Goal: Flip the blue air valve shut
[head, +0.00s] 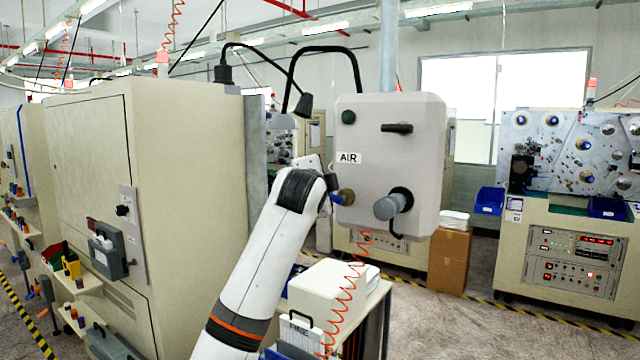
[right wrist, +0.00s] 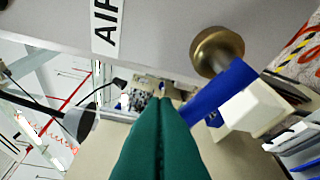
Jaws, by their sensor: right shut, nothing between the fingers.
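The blue air valve lever (head: 335,198) sticks out to the left of its brass fitting (head: 347,197), on the grey box below the AIR label (head: 348,158). My right arm partly covers that area in the head view and hides the fingers. In the right wrist view the green fingers of my right gripper (right wrist: 162,100) are shut and empty. The blue lever (right wrist: 221,88) runs down-left from the brass fitting (right wrist: 217,50), to the right of the fingertips; I see no clear contact. The AIR label (right wrist: 106,25) shows at upper left. My left gripper is not in view.
The grey box (head: 370,130) also carries a black handle (head: 397,128) and a grey round knob (head: 388,207). A large beige cabinet (head: 185,200) stands to the left. A white case (head: 327,287) sits below, with a red coiled cord in front.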

